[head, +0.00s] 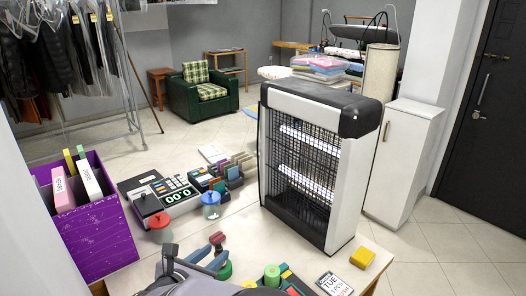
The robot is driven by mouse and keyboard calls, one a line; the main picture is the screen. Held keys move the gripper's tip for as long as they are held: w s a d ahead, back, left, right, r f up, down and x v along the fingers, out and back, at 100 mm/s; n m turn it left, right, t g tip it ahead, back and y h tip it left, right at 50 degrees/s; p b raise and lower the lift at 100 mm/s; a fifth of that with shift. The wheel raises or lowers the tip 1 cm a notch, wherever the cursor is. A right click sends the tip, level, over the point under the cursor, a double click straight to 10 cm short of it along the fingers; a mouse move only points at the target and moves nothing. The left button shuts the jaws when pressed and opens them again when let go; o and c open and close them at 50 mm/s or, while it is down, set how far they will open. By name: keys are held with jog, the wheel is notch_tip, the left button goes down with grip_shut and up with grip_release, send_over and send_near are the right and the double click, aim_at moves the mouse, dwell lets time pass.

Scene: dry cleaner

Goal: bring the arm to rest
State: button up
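My arm comes in at the bottom edge of the head view, left of centre, as a grey rounded shape. Its end, my gripper (188,258), is low over the front part of the table (235,219). Dark and blue-grey parts show there, but I cannot tell whether the fingers are open or shut, or whether anything is between them. A small red-topped thing (217,239) and a green round thing (224,270) are close beside it on the right; whether they touch it is unclear.
A purple box (98,240) stands left. A tall insect-lamp-like unit (349,190) stands right. A yellow block (362,258) and a card (333,284) lie front right.

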jog(key=s+d+m+g+h+p, duration=0.1)
jog(key=d+m+g, duration=0.1)
jog(key=d+m, duration=0.2)
jog(key=s+d+m+g+h+p, duration=0.1)
jog(key=d+m+g, duration=0.2)
jog(key=d, duration=0.8)
jog(key=s+d+f+m+g+p, duration=0.1)
jog(key=s+d+m+g+p, duration=0.1)
jog(key=d+m, duration=0.3)
jog(key=shift+d+g+h, duration=0.4)
jog(key=shift+d, duration=1.15)
jog(key=s+d+m+g+y+p, duration=0.2)
jog(key=s+d+m+y, duration=0.1)
jog(key=s+m, duration=0.5)
jog(key=s+d+m+g+y+p, duration=0.2)
jog(key=s+d+m, duration=0.4)
jog(key=m, duration=0.6)
jog(key=shift+s+d+r+m+g+y+p, duration=0.25)
jog(key=shift+s+m+g+y+p, duration=0.2)
jog(key=shift+s, duration=0.45)
